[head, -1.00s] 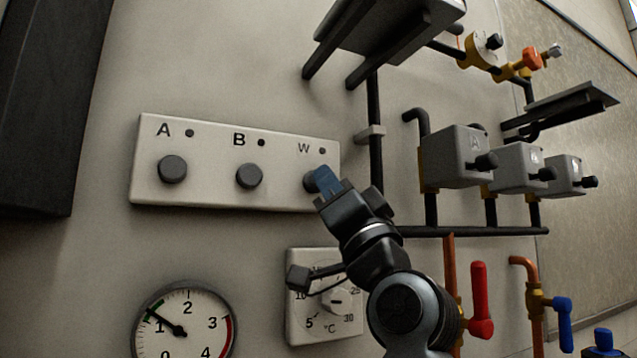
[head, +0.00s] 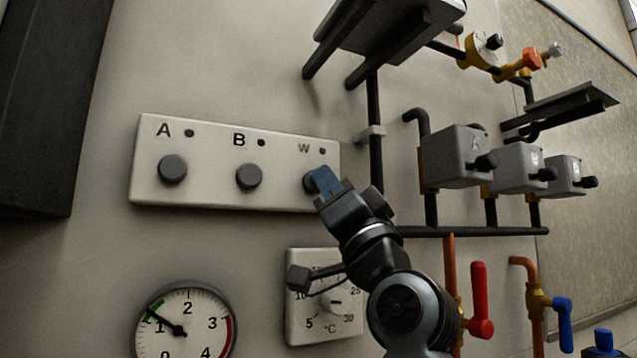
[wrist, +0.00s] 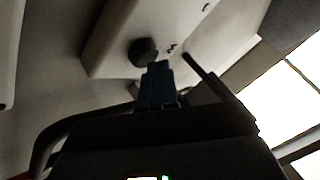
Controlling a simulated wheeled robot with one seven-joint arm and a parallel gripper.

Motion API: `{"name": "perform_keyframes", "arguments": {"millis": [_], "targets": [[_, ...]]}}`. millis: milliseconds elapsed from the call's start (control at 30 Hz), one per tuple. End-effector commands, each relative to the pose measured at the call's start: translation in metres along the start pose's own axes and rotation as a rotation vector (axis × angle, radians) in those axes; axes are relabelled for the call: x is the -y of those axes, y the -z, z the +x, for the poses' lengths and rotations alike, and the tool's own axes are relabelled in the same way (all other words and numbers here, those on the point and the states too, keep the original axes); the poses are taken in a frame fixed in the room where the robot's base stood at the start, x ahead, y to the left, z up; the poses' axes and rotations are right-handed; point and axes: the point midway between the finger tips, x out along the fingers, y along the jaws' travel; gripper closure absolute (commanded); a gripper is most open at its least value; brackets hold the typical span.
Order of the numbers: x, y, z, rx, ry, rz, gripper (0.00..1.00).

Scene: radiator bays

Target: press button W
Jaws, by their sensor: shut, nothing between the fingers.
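Button A (head: 172,169) and button B (head: 249,176) are left of W. Below are a thermostat dial (head: 338,302) and a pressure gauge (head: 184,327). Dark pipes (head: 375,130) and grey valve boxes (head: 455,157) stand to the right, close to my arm.

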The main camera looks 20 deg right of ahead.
Motion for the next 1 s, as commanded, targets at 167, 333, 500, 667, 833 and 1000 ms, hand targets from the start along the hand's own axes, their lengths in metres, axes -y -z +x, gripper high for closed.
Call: {"name": "perform_keyframes", "arguments": {"millis": [167, 333, 500, 667, 833, 1000], "targets": [[0.0, 0.0, 0.0, 0.0, 0.0, 0.0, 1.0], [0.0, 0.0, 0.0, 0.0, 0.0, 0.0, 1.0], [-0.0003, -0.0002, 0.0003, 0.0, 0.0, 0.0, 1.0], [-0.0028, -0.0024, 0.0032, 0.0, -0.001, 0.0, 1.0], [-0.0047, -0.0047, 0.0064, 0.001, 0.0, 0.0, 1.0], [-0.0044, -0.0048, 0.0067, 0.001, 0.0, 0.0, 1.0]]}}
